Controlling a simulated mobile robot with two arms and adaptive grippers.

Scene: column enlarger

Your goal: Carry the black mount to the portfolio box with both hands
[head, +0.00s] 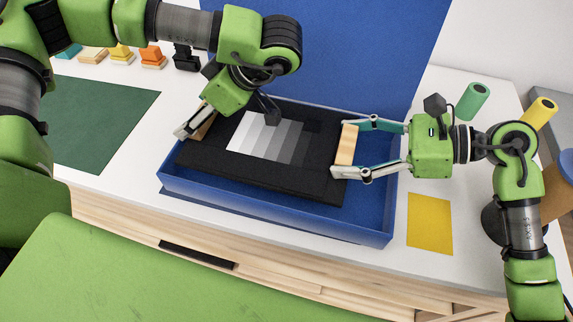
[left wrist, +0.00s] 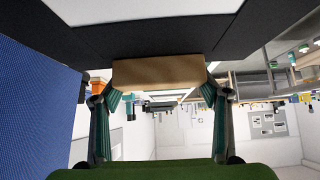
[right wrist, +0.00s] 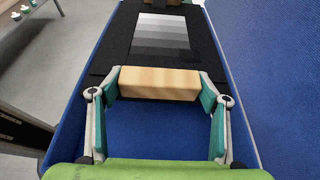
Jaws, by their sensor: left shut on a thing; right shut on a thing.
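The black mount (head: 225,162) carries a grey step print in its middle and has a wooden block at each short end. It is over the open blue portfolio box (head: 280,211), tilted a little in the picture. Whether it touches the box floor I cannot tell. My right gripper (head: 345,148) is shut on the right wooden block (right wrist: 160,84). My left gripper (head: 192,130) is shut on the left wooden block (left wrist: 158,71), partly hidden by my arm in the head view. Blue floor shows between the mount's right end and the box wall.
The box's blue lid (head: 340,50) stands up behind. A dark green mat (head: 95,120) lies at left and a yellow sheet (head: 430,222) at right. Green (head: 473,100) and yellow (head: 541,112) rolls are at the far right. Small coloured blocks line the back left.

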